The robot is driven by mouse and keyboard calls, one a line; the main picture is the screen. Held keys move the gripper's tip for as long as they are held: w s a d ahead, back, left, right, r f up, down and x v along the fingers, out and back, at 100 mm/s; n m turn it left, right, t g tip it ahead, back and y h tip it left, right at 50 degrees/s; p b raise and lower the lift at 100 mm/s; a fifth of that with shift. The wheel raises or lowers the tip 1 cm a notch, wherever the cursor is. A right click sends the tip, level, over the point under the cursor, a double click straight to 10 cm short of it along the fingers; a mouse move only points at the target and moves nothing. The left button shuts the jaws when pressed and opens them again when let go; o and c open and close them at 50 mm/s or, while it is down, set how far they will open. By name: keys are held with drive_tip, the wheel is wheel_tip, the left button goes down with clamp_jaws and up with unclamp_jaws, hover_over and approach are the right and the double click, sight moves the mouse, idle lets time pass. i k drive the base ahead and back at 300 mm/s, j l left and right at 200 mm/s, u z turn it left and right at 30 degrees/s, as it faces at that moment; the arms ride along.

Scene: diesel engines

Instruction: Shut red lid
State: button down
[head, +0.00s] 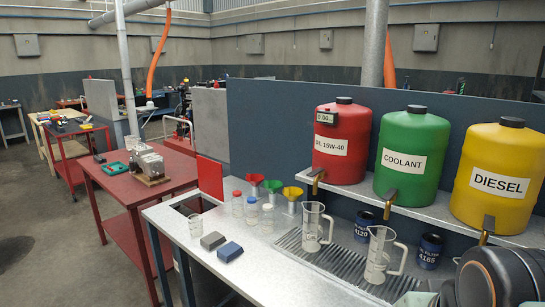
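The red lid (210,178) is a flat red panel standing upright, open, at the left end of the grey metal workbench (265,275). In front of it is a dark rectangular opening (187,206) with a reddish inner edge, set into the bench top. A clear beaker (196,227) stands close to the front of the opening. My gripper is not in view; only dark rounded parts that look like my arm show at the bottom right.
Small bottles (238,204), colored funnels (292,198), a grey block (213,241) and a blue block (230,252) stand right of the opening. Measuring jugs (314,227) stand on a drain grate. Red, green and yellow tanks (411,155) sit on a shelf above.

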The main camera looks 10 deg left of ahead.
sight(210, 176)
drive_tip(key=i+j, duration=0.2)
drive_tip(key=j, duration=0.15)
drive_tip(key=i+j, duration=0.15)
drive_tip(key=j, duration=0.25)
drive_tip(key=i+j+z, duration=0.1)
drive_tip(key=j, duration=0.3)
drive_tip(key=i+j, duration=0.45)
drive_tip(key=j, duration=0.3)
drive_tip(key=i+j, duration=0.15)
drive_tip(key=j, duration=0.25)
drive_tip(key=i+j+z, duration=0.1)
drive_tip(key=j, duration=0.3)
drive_tip(key=i+j, duration=0.25)
drive_tip(key=j, duration=0.15)
